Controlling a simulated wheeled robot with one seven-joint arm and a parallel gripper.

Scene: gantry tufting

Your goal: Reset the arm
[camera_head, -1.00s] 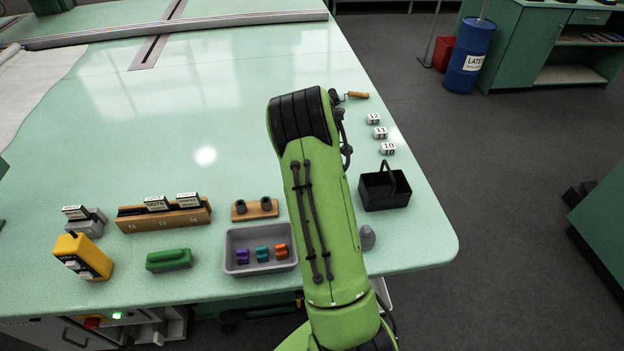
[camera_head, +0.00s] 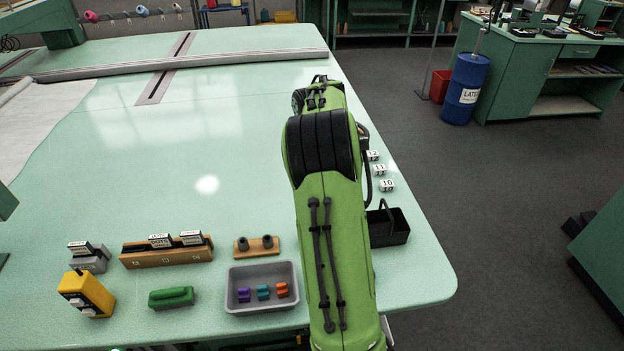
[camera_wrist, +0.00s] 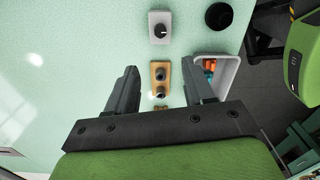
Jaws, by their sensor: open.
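My green arm (camera_head: 335,220) reaches up over the right part of the pale green table (camera_head: 220,130) in the head view. Its end hides my gripper there. In the wrist view my gripper (camera_wrist: 160,72) is open, its two dark fingers wide apart with nothing between them. It hangs above the table. Beyond the fingers, the wooden holder with two dark pegs (camera_wrist: 160,75) shows below, apart from them.
A grey tray (camera_head: 262,304) with purple, teal and orange pieces, a wooden label rack (camera_head: 167,257), a green handled tool (camera_head: 171,297) and a yellow device (camera_head: 87,293) line the front. A black basket (camera_head: 397,228) and numbered tags (camera_head: 387,185) stand right of my arm. The table's middle is clear.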

